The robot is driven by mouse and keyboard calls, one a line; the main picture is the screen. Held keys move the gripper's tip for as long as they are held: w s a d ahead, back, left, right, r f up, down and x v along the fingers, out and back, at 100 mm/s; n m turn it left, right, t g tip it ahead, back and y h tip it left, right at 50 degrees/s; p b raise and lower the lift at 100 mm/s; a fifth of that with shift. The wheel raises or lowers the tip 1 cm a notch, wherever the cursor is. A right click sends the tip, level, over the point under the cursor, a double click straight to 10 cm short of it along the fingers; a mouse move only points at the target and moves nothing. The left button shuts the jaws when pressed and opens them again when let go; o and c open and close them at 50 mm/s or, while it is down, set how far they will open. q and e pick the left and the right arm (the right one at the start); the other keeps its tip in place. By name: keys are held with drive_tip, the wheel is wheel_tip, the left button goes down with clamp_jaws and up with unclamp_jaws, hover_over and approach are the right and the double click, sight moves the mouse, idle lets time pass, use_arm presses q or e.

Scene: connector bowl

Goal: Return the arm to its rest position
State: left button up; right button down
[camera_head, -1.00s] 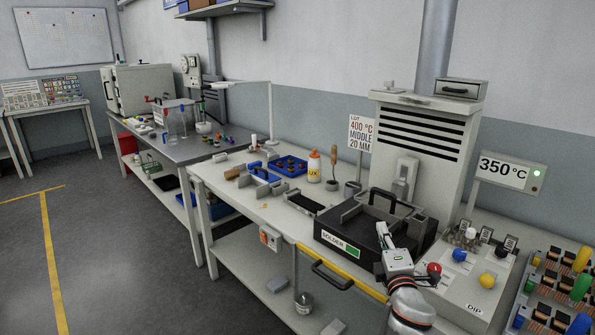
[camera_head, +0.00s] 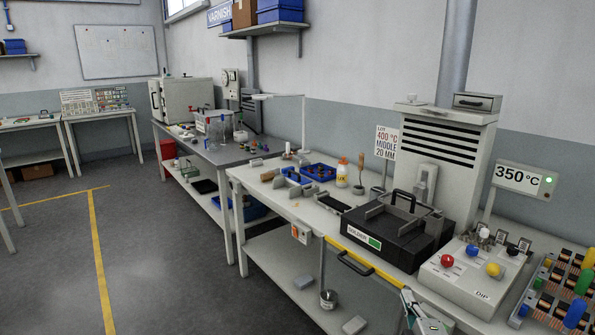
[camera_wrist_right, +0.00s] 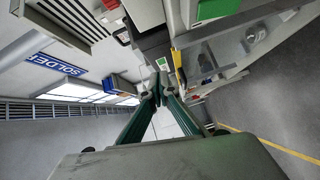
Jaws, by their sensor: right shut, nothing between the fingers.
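My right gripper (camera_head: 411,301) is at the bottom of the head view, low in front of the bench edge. It lies left of and below the white DIP control box (camera_head: 470,276). In the right wrist view the two green-sided fingers (camera_wrist_right: 160,88) meet at their tips with nothing between them. The black solder unit (camera_head: 391,236) with its raised handle stands on the bench above and left of the gripper, apart from it. My left gripper is not in view.
A yellow bar with a black handle (camera_head: 354,264) runs along the bench's front edge near my right gripper. Red, blue and yellow knobs stand on the DIP box. A coil rack (camera_head: 560,292) is at the far right. The floor (camera_head: 175,270) at left is clear.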

drive_tip(key=s+a+f+m+g+y, duration=0.1)
drive_tip(key=s+a+f+m+g, duration=0.1)
drive_tip(key=s+f, duration=0.5)
drive_tip(key=s+a+f+m+g+y, duration=0.1)
drive_tip(key=s+f+m, duration=0.4)
drive_tip(key=s, duration=0.9)
drive_tip(key=s+a+f+m+g+y, duration=0.1)
drive_tip(key=s+a+f+m+g, duration=0.2)
drive_tip(key=s+f, duration=0.6)
drive_tip(key=shift+s+a+f+m+g+y, duration=0.35)
drive_tip(key=shift+s+a+m, duration=0.25)
drive_tip(key=shift+s+a, duration=0.6)
drive_tip(key=shift+r, duration=0.1)
